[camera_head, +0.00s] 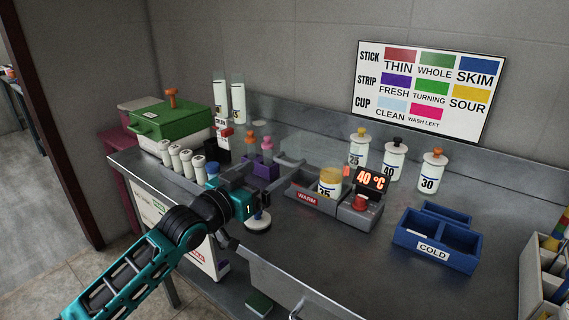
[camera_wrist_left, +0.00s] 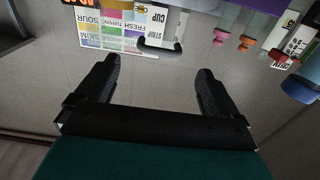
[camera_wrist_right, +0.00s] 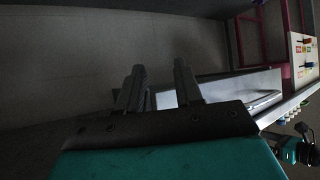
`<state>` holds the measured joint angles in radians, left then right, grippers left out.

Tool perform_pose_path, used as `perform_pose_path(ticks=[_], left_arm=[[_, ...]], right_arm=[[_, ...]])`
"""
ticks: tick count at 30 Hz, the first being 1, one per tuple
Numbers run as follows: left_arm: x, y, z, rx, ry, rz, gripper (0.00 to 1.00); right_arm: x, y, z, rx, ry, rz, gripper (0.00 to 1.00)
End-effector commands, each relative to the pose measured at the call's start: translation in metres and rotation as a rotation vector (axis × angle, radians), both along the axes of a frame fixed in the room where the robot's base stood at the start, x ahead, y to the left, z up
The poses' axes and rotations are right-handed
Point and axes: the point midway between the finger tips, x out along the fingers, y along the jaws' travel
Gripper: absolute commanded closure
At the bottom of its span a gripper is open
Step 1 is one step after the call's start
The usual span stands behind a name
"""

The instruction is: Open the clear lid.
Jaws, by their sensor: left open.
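The clear lid (camera_head: 312,147) is a faint see-through panel at the grey warm box (camera_head: 318,203), and its exact tilt is hard to tell. A grey bar handle (camera_head: 291,162) shows at its left side. In the left wrist view the dark handle (camera_wrist_left: 160,47) lies ahead, between the finger directions. My left gripper (camera_head: 255,178) is open and empty, just left of the handle and apart from it. My right gripper (camera_wrist_right: 158,75) shows only in its own wrist view, with its fingers apart and nothing between them.
A jar (camera_head: 330,182) stands in the warm box beside a red knob (camera_head: 360,202). Small bottles and a purple block (camera_head: 262,169) stand close to my left gripper. A blue COLD box (camera_head: 437,237) is on the right. The counter front is mostly clear.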

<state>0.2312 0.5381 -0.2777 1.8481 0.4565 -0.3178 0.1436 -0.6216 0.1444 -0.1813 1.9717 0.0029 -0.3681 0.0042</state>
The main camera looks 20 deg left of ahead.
Motion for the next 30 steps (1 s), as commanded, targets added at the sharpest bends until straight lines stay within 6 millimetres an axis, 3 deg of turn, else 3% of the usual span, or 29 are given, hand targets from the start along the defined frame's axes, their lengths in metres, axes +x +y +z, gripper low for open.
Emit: perform_pose_path(ticks=[6, 12, 26, 30], left_arm=[[0.038, -0.014, 0.000, -0.001, -0.003, 0.000, 0.05], [0.062, -0.022, 0.000, -0.001, -0.002, 0.001, 0.05], [0.072, -0.026, 0.000, 0.000, 0.000, 0.000, 0.05], [0.071, -0.026, 0.000, 0.000, 0.000, 0.000, 0.17]], right_arm=[[0.000, 0.001, -0.004, 0.004, 0.007, -0.004, 0.65], [0.002, 0.001, -0.005, 0.004, 0.006, -0.005, 0.65], [0.003, -0.001, -0.003, 0.000, -0.001, -0.001, 0.65], [0.004, -0.001, -0.003, -0.002, -0.001, 0.000, 0.65]])
